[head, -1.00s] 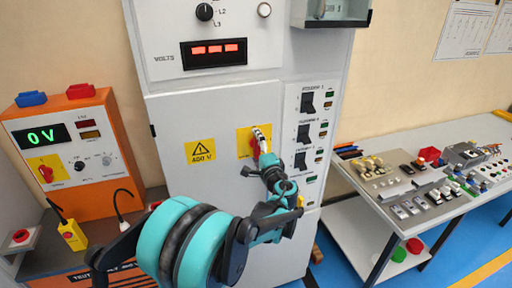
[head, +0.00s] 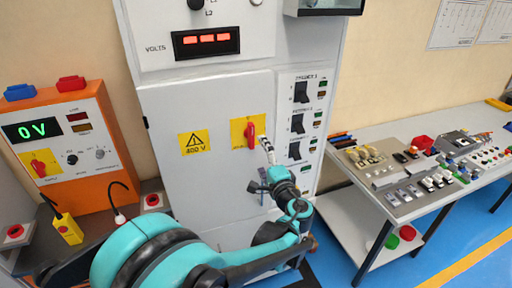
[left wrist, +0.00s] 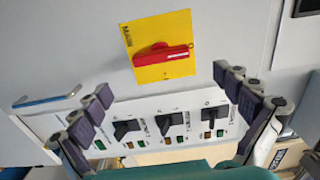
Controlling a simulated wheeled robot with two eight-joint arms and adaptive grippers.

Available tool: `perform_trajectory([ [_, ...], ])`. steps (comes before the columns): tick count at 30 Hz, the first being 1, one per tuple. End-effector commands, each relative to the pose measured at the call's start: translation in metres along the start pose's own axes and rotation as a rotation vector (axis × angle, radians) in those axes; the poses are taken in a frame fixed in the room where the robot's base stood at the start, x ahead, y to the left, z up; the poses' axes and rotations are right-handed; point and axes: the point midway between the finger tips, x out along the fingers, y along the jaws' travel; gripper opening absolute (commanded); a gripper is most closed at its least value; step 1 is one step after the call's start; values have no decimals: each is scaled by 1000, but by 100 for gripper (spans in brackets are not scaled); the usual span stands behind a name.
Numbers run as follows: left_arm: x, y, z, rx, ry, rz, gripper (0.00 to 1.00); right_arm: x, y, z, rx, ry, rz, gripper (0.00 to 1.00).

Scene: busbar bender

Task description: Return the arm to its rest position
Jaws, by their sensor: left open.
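My left arm, teal and black, comes in from the bottom left in the head view. My left gripper (head: 266,146) is in front of the grey cabinet, just right of the red rotary handle (head: 249,134) on its yellow plate. In the left wrist view the gripper (left wrist: 163,84) has its two fingers wide apart with nothing between them. The red handle (left wrist: 160,54) shows beyond the fingertips, apart from them. My right gripper is not in view.
The grey cabinet (head: 180,105) carries a column of black breaker switches (head: 298,123). An orange test unit (head: 88,185) reading 0 V stands at left. A workbench (head: 400,222) with electrical parts stands at right. Blue floor (head: 425,268) is clear in front of it.

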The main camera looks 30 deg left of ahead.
Motion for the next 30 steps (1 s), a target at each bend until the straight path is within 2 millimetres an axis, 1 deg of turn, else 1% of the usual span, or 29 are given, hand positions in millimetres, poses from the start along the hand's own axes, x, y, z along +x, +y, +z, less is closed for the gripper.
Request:
perform_trajectory([
  [1, -5, 0, 0, 0, 1, 0, 100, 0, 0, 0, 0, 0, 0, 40],
  [5, -10, 0, 0, 0, 0, 0, 100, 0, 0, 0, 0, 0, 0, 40],
  [20, -10, 2, 2, -6, -1, 9, 100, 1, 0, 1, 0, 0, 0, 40],
  [23, -14, 18, 13, -46, -7, 73, 100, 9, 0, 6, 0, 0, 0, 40],
  [25, -21, 41, 28, -107, -16, 165, 100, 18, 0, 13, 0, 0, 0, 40],
  [26, -27, 54, 35, -141, -21, 216, 100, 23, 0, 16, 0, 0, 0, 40],
  [27, -36, 72, 45, -192, -27, 291, 100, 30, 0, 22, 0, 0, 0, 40],
  [28, -44, 87, 52, -234, -32, 352, 100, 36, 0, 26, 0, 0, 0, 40],
  [29, -54, 103, 59, -279, -37, 415, 100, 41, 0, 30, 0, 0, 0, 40],
  [30, -68, 123, 67, -340, -43, 499, 100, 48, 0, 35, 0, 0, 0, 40],
])
